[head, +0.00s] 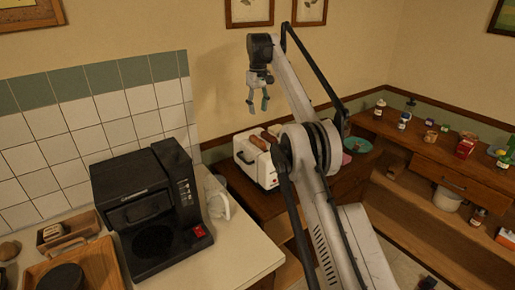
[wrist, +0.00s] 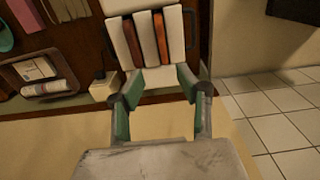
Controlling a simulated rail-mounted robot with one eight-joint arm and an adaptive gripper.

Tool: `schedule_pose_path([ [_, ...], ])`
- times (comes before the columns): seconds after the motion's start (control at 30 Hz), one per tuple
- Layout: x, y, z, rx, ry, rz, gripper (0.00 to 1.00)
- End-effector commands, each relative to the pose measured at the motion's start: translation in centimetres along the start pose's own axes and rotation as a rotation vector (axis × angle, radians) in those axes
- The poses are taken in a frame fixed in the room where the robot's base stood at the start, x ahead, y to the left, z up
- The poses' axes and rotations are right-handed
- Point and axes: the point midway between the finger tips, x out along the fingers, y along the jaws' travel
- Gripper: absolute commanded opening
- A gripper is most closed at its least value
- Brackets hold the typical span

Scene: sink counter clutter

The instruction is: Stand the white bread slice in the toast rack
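My gripper (head: 258,103) hangs high in the air in the head view, above and in front of a white toaster (head: 268,169). In the wrist view my gripper (wrist: 157,84) has its green-padded fingers spread, with nothing between them. The toaster (wrist: 124,44) lies beyond the fingertips there, with two brown, slice-like pieces (wrist: 160,37) in its slots. A small wooden holder (head: 72,240) with a tan piece stands at the left counter; I cannot tell whether it is the toast rack. I cannot make out the white bread slice for certain.
A black coffee machine (head: 148,210) stands on the left counter, beside a white jug-like item (head: 217,197). A wooden tray (head: 98,262) lies at the lower left. Shelves (head: 440,150) with jars and boxes line the right wall. The counter's front right part is clear.

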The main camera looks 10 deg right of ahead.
Motion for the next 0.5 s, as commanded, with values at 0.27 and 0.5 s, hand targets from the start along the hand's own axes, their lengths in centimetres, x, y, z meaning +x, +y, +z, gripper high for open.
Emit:
schedule_pose_path([
  [0.27,2.3,0.1,-0.1,-0.004,-0.006,-0.002,0.34],
  [0.5,5.1,0.0,-0.1,-0.004,-0.005,-0.002,0.34],
])
